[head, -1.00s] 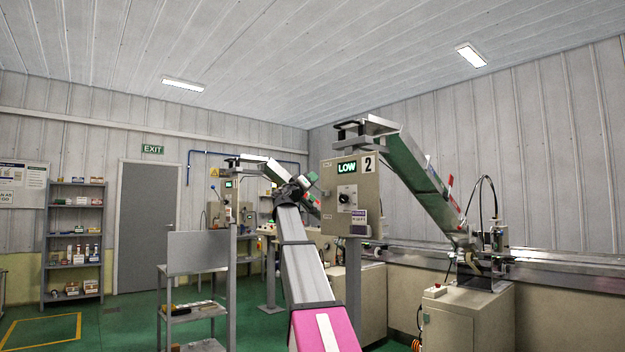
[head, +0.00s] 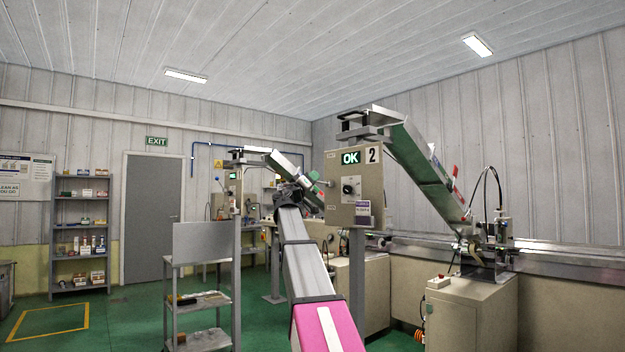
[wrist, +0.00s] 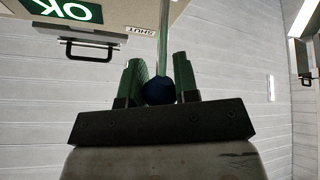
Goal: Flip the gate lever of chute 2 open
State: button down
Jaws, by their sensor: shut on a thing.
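The chute 2 control box (head: 340,205) is a beige panel with a "2" plate, a dark dial and a display (head: 350,157) reading OK in green. The chute 2 slope (head: 425,165) runs down to the right behind it. My gripper (head: 312,182) is at the box's left side in the head view. In the wrist view, my gripper (wrist: 158,78) has green fingers either side of the dark blue knob (wrist: 158,92) of the gate lever (wrist: 163,40), a thin metal rod. It is shut on that knob. A SHUT label (wrist: 140,31) is beside the rod.
Another chute (head: 275,160) stands behind my gripper. A grey cart (head: 200,300) is at the lower left, and a beige machine cabinet (head: 470,310) is at the lower right. Green floor is open at the left.

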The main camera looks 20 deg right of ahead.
jog(key=shift+a+f, duration=0.1)
dwell(0.3)
jog(key=c, duration=0.9)
grip_release()
jog(key=shift+a, duration=0.1)
jog(key=v, duration=1)
jog(key=shift+s+a+f, duration=0.15)
jog(key=shift+s+a, duration=0.1)
